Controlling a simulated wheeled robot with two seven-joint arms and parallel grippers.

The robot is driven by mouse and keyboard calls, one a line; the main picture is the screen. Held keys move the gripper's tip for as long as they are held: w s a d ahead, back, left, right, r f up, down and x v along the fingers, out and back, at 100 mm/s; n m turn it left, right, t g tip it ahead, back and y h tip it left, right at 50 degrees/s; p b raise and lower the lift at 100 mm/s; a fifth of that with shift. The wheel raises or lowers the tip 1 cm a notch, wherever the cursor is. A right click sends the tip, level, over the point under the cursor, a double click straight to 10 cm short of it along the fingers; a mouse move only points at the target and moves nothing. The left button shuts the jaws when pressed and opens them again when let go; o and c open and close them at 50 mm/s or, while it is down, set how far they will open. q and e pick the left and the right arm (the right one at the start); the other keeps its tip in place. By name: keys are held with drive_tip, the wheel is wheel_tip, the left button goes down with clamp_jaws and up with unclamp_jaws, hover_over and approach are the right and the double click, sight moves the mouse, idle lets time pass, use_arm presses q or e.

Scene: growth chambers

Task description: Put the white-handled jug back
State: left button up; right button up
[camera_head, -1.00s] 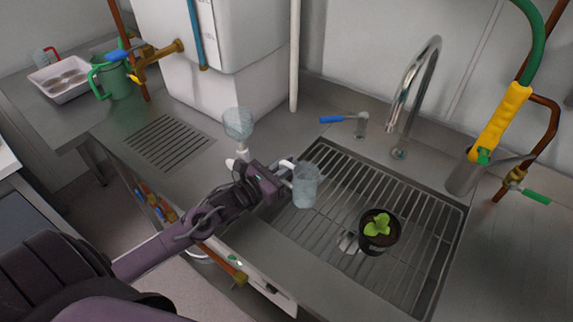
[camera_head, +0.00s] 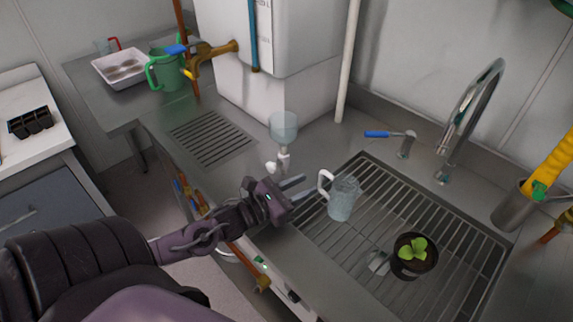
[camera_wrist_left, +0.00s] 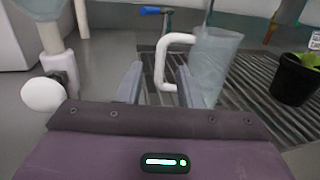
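The white-handled jug (camera_head: 343,199), clear with a pale tint, stands upright on the sink grating (camera_head: 375,190), its handle toward my left gripper. It also shows in the left wrist view (camera_wrist_left: 214,62), with its white handle just beyond the fingers. My left gripper (camera_head: 296,189) is open and empty, left of the handle and apart from it in the head view. In the left wrist view its two fingers (camera_wrist_left: 158,85) stand apart. My right gripper is in neither view.
A potted seedling (camera_head: 414,256) stands on the grating right of the jug. A clear cup on a white fitting (camera_head: 283,128) stands just behind my left gripper. A green jug (camera_head: 167,70) and a white tray (camera_head: 120,68) are at the back left. A slotted drain (camera_head: 212,137) is clear.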

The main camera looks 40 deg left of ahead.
use_arm(q)
drive_tip(key=shift+v, duration=2.2)
